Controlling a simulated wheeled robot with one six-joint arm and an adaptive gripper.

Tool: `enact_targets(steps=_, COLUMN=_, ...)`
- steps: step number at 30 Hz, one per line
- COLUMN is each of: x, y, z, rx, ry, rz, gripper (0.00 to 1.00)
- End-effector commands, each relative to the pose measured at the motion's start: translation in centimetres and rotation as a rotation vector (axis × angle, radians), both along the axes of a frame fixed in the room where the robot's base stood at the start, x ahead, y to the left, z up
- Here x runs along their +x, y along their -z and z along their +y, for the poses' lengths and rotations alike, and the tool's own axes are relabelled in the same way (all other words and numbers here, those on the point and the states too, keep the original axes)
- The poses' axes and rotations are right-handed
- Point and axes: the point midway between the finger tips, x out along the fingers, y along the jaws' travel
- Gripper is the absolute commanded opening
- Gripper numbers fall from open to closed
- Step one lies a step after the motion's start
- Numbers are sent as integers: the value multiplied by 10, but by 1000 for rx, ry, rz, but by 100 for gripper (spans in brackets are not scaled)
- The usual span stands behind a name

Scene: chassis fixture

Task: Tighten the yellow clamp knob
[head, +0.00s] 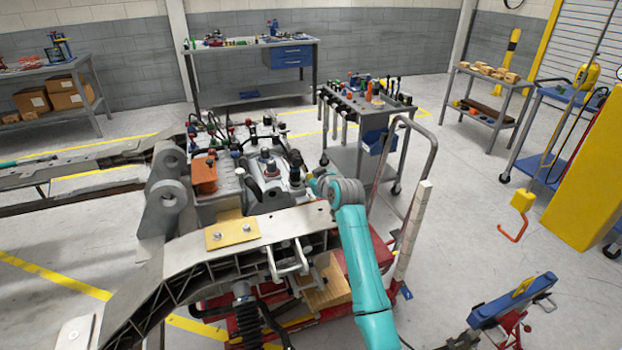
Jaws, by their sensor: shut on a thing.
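My teal arm reaches up from the bottom of the head view to the right side of the chassis fixture (290,225). Its grey wrist bends left toward the clamps. My gripper (311,178) is small and partly hidden at the wrist's end, low beside the fixture's top. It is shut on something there. A small yellowish spot, likely the yellow clamp knob (308,178), shows at the fingertips. The knob is mostly covered, so its turn and seating cannot be told.
Metal posts and clamps (267,160) crowd the fixture left of my gripper, with an orange block (203,175) farther left. A tool cart (365,105) stands behind. A grey upright frame (415,190) is close right of my arm. Open floor lies farther right.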

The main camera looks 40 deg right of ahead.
Motion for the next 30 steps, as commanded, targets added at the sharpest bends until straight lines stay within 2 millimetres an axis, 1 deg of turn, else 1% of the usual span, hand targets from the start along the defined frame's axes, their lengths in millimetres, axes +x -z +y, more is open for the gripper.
enact_targets(steps=5, x=0, y=0, z=1, rx=49, ry=35, rz=-14, gripper=0)
enact_targets(steps=11, x=0, y=0, z=1, rx=157, ry=114, rz=-45, gripper=0)
enact_targets(steps=30, x=0, y=0, z=1, rx=632, ry=461, rz=-182, gripper=0)
